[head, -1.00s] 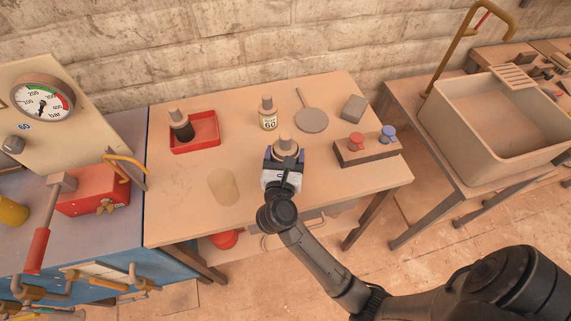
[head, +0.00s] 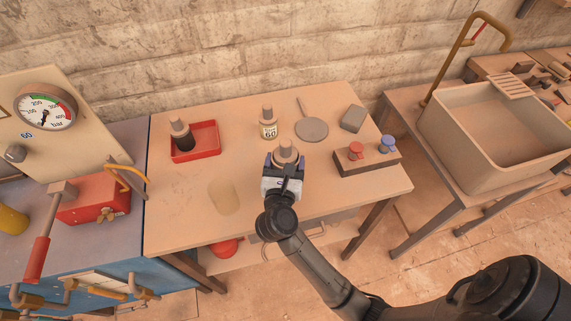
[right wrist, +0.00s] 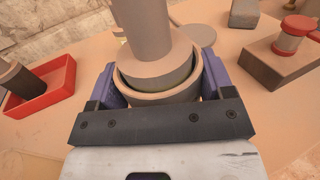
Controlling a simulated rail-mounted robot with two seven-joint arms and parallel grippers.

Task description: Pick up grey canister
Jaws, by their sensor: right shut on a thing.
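The grey canister (head: 286,150) is a round, beige-grey cup with a narrower stem standing up out of it. It is on or just above the right-centre of the table; I cannot tell whether its base touches. My right gripper (head: 285,163) is shut around it from the front. In the right wrist view the canister (right wrist: 158,70) sits upright between the two purple-blue fingers, and the gripper (right wrist: 158,92) hides its lower part. My left gripper is not in view.
The front left is clear.

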